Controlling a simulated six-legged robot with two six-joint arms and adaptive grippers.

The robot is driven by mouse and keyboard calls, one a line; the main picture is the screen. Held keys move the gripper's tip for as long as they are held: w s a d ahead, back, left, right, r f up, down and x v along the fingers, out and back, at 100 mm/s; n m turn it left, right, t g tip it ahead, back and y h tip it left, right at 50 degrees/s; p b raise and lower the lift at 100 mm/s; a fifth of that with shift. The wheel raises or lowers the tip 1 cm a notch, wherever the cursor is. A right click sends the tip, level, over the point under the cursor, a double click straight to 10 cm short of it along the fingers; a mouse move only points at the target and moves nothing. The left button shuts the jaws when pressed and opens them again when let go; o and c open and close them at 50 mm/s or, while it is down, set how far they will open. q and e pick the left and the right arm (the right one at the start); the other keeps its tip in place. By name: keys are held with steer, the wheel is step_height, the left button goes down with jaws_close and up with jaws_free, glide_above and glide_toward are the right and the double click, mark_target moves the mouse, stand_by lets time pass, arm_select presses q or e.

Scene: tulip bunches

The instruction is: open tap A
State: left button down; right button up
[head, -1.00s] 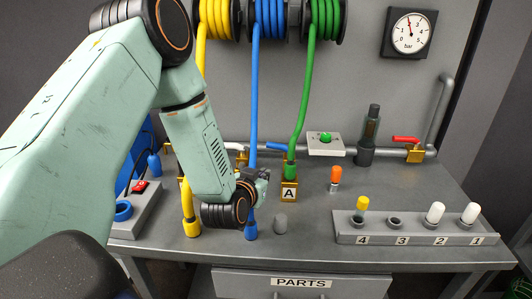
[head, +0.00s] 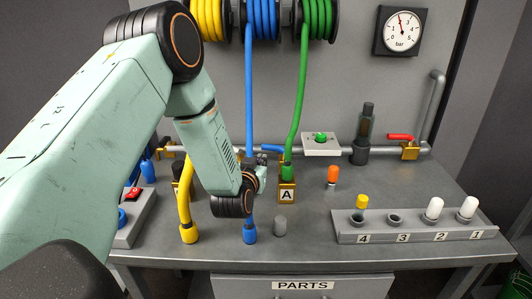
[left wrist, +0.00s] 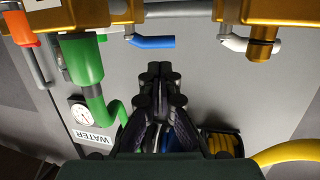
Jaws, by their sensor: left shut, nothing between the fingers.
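Tap A is a brass block with an "A" label (head: 287,196) at the back of the bench. A green hose plug (head: 287,172) stands in it. Its blue lever (head: 272,149) sticks out sideways, to the left in the head view. In the left wrist view the blue lever (left wrist: 153,42) shows just beyond my fingertips, with a small gap in the picture. My left gripper (head: 262,168) is shut and empty, just left of tap A; its fingers (left wrist: 163,68) are together in the left wrist view. My right gripper is not in view.
A yellow hose plug (head: 188,232) and a blue hose plug (head: 250,233) are near my left wrist. A second brass tap with a white lever (left wrist: 245,44) is beside tap A.

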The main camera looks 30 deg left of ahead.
mark_target(266, 148)
arm_select(q)
steer(key=x, duration=0.6)
steer(key=shift+a+f, duration=0.25)
steer(key=shift+a, duration=0.2)
steer(key=shift+w+d, duration=0.1)
steer(key=shift+w, duration=0.5)
steer(key=shift+a+f, duration=0.1)
steer(key=shift+a, duration=0.35)
steer(key=shift+w+d, duration=0.1)
steer(key=shift+d, duration=0.2)
steer(key=shift+a, duration=0.35)
steer(key=shift+w+d+b, duration=0.1)
steer(key=shift+w+b, duration=0.05)
steer(key=shift+b, duration=0.15)
